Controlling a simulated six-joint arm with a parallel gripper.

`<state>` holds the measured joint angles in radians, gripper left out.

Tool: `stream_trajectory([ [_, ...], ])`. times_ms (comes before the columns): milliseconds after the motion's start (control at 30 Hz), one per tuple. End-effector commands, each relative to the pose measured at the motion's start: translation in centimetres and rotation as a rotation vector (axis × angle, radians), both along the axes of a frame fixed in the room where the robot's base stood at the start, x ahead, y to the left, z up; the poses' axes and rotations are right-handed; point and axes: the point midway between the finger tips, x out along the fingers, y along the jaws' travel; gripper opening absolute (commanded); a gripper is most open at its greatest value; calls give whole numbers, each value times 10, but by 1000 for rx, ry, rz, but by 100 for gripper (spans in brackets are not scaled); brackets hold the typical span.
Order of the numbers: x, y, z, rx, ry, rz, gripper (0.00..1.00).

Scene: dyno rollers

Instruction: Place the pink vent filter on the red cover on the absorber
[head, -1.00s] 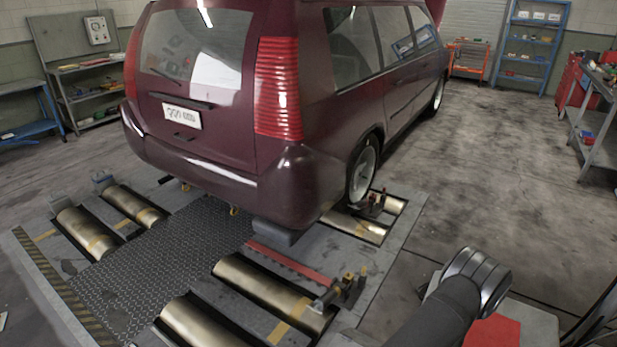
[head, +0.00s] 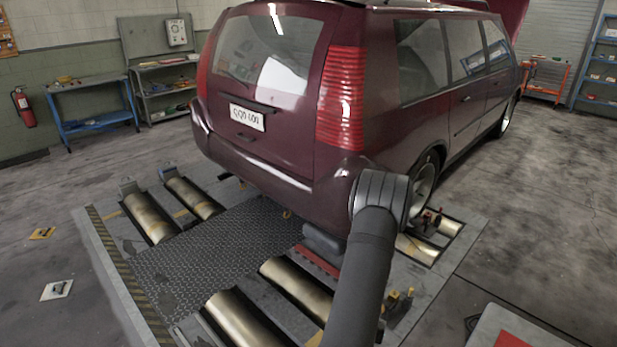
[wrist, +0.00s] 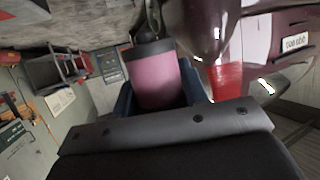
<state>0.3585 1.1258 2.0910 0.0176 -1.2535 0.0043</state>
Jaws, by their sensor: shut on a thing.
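The pink vent filter (wrist: 153,80) shows in the wrist view as a pink cylinder with a dark band at its far end. My gripper (wrist: 158,92) has its blue fingers on both sides of the filter and is shut on it. In the head view my own dark arm reaches up in front of the van's rear corner, and the gripper and filter are hidden behind it. I cannot clearly pick out the absorber or its red cover. A red patch (head: 510,340) on a grey surface is cut off at the bottom right of the head view.
A maroon van (head: 290,100) stands with its rear over the dyno platform (head: 110,275). Metal rollers (head: 240,318) and a patterned floor plate (head: 215,250) lie in front. A blue bench (head: 92,125) and a shelf stand at the back left. The floor at right is mostly clear.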

Motion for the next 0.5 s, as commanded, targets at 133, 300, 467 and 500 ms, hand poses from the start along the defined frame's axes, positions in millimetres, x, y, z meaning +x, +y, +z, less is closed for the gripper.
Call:
stream_trajectory([
  [133, 17, 60, 18, -2, -3, 130, 16],
  [300, 25, 120, 34, -1, -1, 257, 16],
  [467, 25, 158, 45, -3, -1, 337, 16],
  [500, 25, 164, 46, -3, -1, 350, 16],
])
